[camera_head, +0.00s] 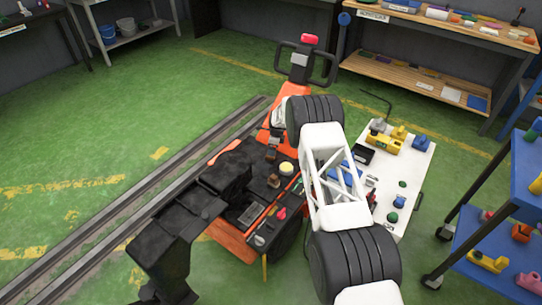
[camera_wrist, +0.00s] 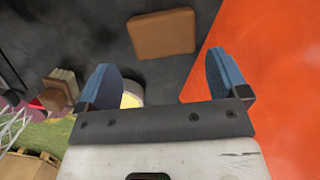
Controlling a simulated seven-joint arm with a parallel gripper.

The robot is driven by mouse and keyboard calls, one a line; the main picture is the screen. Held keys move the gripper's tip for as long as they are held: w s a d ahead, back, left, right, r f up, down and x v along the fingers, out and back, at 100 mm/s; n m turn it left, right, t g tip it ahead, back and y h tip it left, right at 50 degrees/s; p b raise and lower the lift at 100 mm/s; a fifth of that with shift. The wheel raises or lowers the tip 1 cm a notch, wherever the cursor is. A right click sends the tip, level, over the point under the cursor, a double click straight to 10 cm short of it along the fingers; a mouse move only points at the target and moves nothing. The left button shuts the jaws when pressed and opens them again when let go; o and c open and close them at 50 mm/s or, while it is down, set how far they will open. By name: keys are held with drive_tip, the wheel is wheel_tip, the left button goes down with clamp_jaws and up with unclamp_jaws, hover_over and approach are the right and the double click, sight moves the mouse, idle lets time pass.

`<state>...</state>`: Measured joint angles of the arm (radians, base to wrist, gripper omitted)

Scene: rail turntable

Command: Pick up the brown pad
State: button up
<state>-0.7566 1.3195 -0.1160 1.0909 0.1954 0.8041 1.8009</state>
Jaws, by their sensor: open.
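The brown pad (camera_wrist: 162,33) is a flat, rounded rectangular piece lying on a dark surface, seen at the top of the wrist view. My gripper (camera_wrist: 158,75) has two blue fingers spread wide apart with nothing held between them. The pad shows just beyond the fingertips, roughly centred between them and apart from them. In the head view small brown pieces stand on the dark and orange cart, and I cannot tell which is the pad.
A pale yellow round piece (camera_wrist: 132,94) is partly hidden by the left finger. An orange surface (camera_wrist: 265,70) fills the right. A white table (camera_head: 420,165) with several parts stands right of the cart.

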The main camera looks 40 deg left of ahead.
drive_tip(key=shift+f, duration=0.2)
idle(0.3)
drive_tip(key=shift+a+f, duration=0.25)
drive_tip(key=shift+f, duration=0.45)
drive_tip(key=shift+a+f, duration=0.25)
drive_tip(key=shift+f, duration=0.45)
drive_tip(key=shift+s+a+f, duration=0.1)
drive_tip(key=shift+f, duration=0.9)
drive_tip(key=shift+c, duration=0.4)
drive_tip(key=c, duration=0.7)
drive_tip(key=shift+o, duration=0.2)
drive_tip(key=shift+r, duration=0.1)
drive_tip(key=shift+r, duration=4.9)
